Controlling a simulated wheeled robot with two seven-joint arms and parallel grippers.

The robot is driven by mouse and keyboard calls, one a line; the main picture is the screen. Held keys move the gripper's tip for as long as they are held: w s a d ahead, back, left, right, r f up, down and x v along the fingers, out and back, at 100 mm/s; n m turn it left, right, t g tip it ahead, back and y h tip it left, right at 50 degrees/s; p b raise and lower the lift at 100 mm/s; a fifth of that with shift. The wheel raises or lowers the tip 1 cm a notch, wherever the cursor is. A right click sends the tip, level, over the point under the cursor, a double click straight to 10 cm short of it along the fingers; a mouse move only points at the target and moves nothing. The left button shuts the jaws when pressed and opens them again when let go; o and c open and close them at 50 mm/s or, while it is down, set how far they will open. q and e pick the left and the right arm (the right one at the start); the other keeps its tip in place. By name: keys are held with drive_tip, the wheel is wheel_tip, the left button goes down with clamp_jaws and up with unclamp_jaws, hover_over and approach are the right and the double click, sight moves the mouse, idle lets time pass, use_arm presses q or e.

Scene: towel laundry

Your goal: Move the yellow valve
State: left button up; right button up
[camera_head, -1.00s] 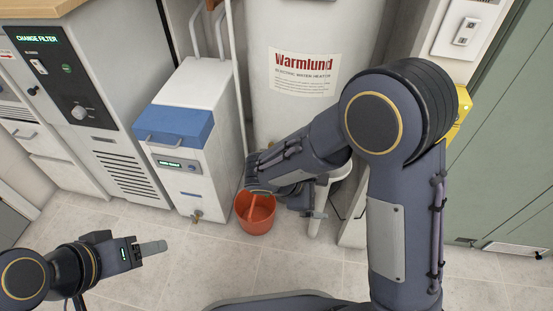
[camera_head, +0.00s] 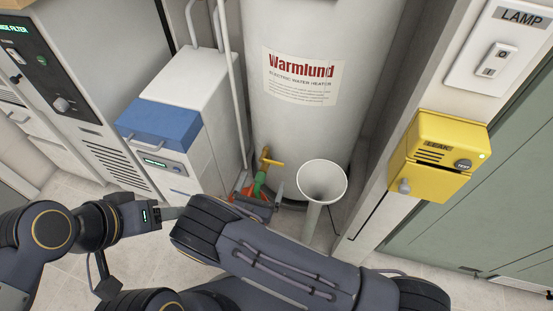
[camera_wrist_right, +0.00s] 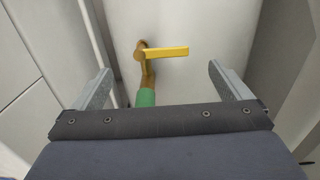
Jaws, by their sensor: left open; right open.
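The yellow valve (camera_head: 272,162) is a small lever on a brass fitting low on the front of the white water heater (camera_head: 310,130). In the right wrist view the valve (camera_wrist_right: 167,52) lies beyond the fingertips, its lever pointing right. A green piece (camera_wrist_right: 146,97) is below the fitting. My right gripper (camera_wrist_right: 160,82) is open and empty, its two fingers set apart on either side of the view, with the valve between them in the picture. In the head view my right forearm partly hides this gripper. My left gripper (camera_head: 168,213) is open and empty at lower left.
A white funnel (camera_head: 322,182) stands right of the valve. A blue-topped white unit (camera_head: 165,125) stands left of it, with thin pipes between. A yellow LEAK box (camera_head: 436,157) is on the right wall. Orange-red parts (camera_head: 239,187) show beside the right gripper.

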sight(271, 162)
drive_tip(key=b+x, duration=0.1)
drive_tip(key=x, duration=0.5)
drive_tip(key=shift+w+b, duration=0.1)
drive_tip(key=shift+b, duration=0.2)
drive_tip(key=shift+w+d, duration=0.2)
drive_tip(key=shift+w, duration=0.25)
drive_tip(key=shift+c, duration=0.5)
drive_tip(key=c, duration=1.3)
drive_tip(key=shift+a+r+n+p, duration=0.1)
drive_tip(key=shift+r+n+p, duration=0.2)
drive_tip(key=shift+n, duration=0.8)
drive_tip(key=shift+a+r+n+p, duration=0.15)
drive_tip(key=shift+r+n+p, duration=0.15)
drive_tip(key=shift+n, duration=0.8)
drive_tip(key=o, duration=1.4)
